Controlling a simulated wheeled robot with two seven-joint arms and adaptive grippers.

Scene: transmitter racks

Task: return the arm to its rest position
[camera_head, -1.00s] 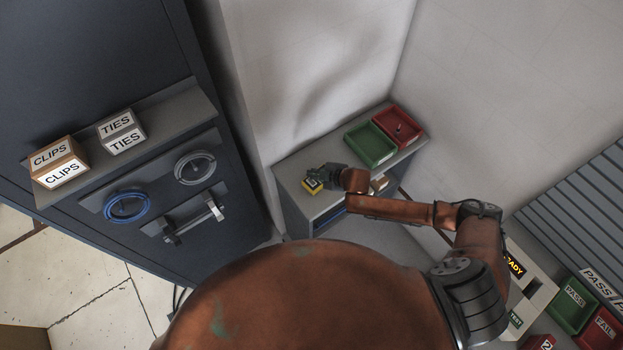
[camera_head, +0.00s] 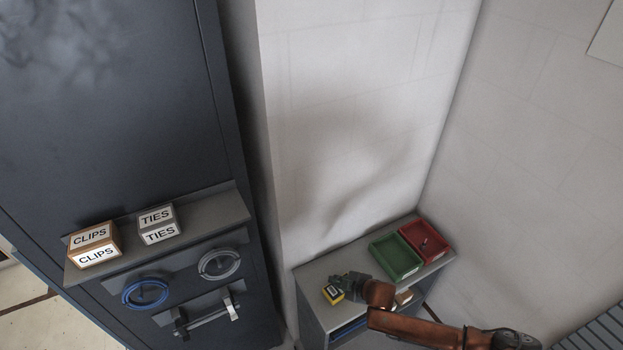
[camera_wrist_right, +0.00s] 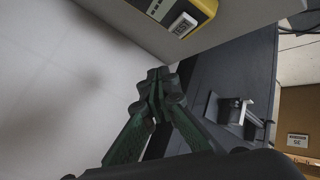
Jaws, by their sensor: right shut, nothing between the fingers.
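My right arm (camera_head: 415,328) comes in from the lower right in the head view and reaches over a small grey cabinet (camera_head: 315,275). My right gripper (camera_head: 345,281) is shut and empty, close by a yellow block with a pale label (camera_head: 333,294). From the head view I cannot tell whether they touch. In the right wrist view the dark green fingers (camera_wrist_right: 156,88) meet at the tips with nothing between them. The yellow block (camera_wrist_right: 203,7) shows at the top there, apart from the fingertips. My left gripper is not in view.
A green tray (camera_head: 381,248) and a red tray (camera_head: 409,234) holding a small item stand at the cabinet's back. A tan item (camera_head: 403,299) is beside my arm. A dark rack (camera_head: 100,130) with CLIPS (camera_head: 95,256) and TIES (camera_head: 158,237) boxes stands left. Walls close in behind.

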